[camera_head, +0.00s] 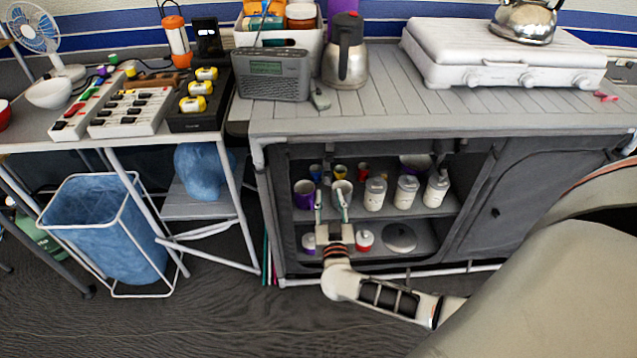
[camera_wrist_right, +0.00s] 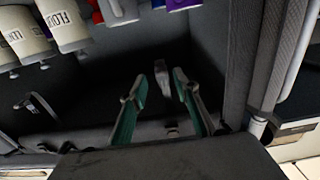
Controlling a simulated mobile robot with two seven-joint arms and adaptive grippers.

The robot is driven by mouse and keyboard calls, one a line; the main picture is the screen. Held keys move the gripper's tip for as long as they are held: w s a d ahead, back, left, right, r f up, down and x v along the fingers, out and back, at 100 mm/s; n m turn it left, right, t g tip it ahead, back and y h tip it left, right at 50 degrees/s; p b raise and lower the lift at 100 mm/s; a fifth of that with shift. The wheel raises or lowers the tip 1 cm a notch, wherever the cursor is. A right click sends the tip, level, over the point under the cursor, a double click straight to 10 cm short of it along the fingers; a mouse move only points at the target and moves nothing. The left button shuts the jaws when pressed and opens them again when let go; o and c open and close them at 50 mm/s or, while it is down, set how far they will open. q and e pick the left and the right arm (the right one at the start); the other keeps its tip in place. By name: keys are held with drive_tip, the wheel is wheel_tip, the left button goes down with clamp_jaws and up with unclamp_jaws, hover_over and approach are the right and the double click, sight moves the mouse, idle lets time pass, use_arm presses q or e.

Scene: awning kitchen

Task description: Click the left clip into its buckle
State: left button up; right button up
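My right gripper (camera_head: 330,196) reaches up in front of the open cabinet, fingers apart, before the cups on the upper shelf. In the right wrist view the same gripper (camera_wrist_right: 159,84) shows two spread fingers with green inner pads. A small grey piece (camera_wrist_right: 161,78) stands between and beyond the fingertips, apart from both; it may be part of the clip or buckle, but I cannot tell which. A dark hooked piece (camera_wrist_right: 40,107) lies at the left of that view and a small dark fitting (camera_wrist_right: 172,131) sits between the fingers. My left gripper is out of view.
White jars (camera_head: 407,191), a purple cup (camera_head: 304,194) and a white mug (camera_head: 342,190) stand close around the gripper on the shelf. The cabinet's side post (camera_wrist_right: 290,50) bounds the right of the wrist view.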

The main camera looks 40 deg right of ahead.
sight(328, 184)
use_arm(q)
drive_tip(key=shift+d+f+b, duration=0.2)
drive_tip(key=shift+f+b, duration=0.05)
drive_tip(key=shift+b, duration=0.45)
use_arm(e)
drive_tip(key=shift+x, duration=3.15)
